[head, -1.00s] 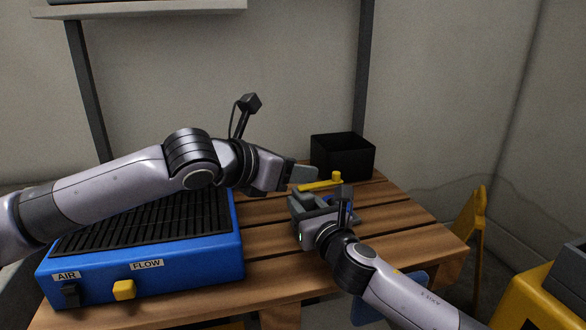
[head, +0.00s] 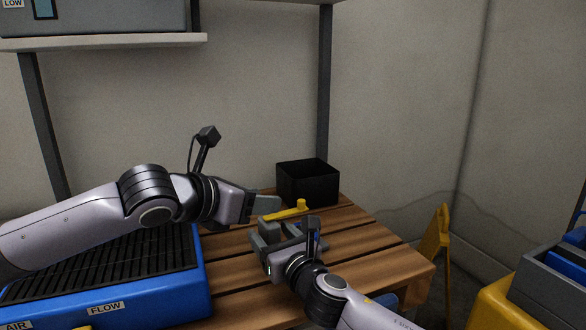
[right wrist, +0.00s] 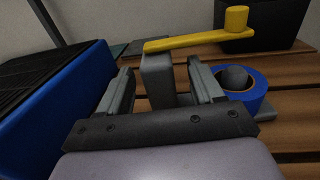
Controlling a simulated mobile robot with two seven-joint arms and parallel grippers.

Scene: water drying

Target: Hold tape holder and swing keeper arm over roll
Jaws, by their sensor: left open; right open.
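The tape holder has a grey post (right wrist: 158,80) and a yellow keeper arm (head: 284,212) with a knob at its far end. In the right wrist view, the keeper arm (right wrist: 195,42) reaches right from the post top, and its knob shows beyond the roll. The blue tape roll (right wrist: 240,86) sits around a dark core right of the post; in the head view my right arm mostly hides it. My right gripper (head: 270,241) is open, its fingers either side of the post with visible gaps. My left gripper (head: 264,204) is open, just left of the keeper arm.
A black open bin (head: 308,182) stands behind the holder on the slatted wooden table (head: 365,245). A blue unit with a black grille (head: 100,265) stands at the left. A shelf (head: 110,41) hangs above. The table's right part is clear.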

